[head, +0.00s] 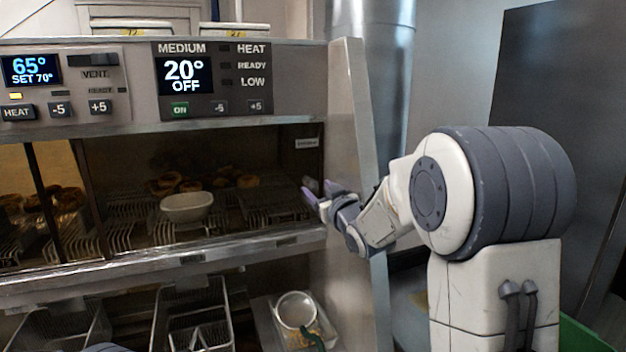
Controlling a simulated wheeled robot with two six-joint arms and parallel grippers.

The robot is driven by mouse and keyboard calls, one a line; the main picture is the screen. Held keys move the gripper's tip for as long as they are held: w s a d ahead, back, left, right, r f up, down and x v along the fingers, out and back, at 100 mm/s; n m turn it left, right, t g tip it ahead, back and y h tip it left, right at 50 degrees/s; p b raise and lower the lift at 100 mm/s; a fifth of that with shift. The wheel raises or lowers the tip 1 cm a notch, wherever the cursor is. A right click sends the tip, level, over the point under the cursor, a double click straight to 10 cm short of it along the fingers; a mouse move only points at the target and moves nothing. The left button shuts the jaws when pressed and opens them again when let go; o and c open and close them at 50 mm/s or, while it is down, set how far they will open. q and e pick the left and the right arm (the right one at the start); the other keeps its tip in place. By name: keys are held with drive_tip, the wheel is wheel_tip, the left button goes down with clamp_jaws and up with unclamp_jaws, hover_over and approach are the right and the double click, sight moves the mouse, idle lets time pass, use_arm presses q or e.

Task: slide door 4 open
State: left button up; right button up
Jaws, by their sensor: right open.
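The heated cabinet has a row of dark glass fronts under its control panels. The rightmost pane (130,160) spans from a dark upright post to the cabinet's right end wall, and I take it to be door 4. A small label (306,143) sits at its upper right, too small to read. My right gripper (314,194) is open and empty at the right end of this pane, beside the end wall. I cannot tell whether its fingers touch the door. My left gripper is not in view.
Behind the glass are a white bowl (187,207), several browned food pieces (172,184) and wire racks. A metal ledge (180,262) runs below. The cabinet's end wall (350,140) stands near my right arm.

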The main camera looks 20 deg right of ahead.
sight(314, 186)
drive_tip(key=shift+w+a+p, duration=0.1)
drive_tip(key=shift+w+p, duration=0.45)
drive_tip(key=shift+w, duration=1.25)
clamp_jaws()
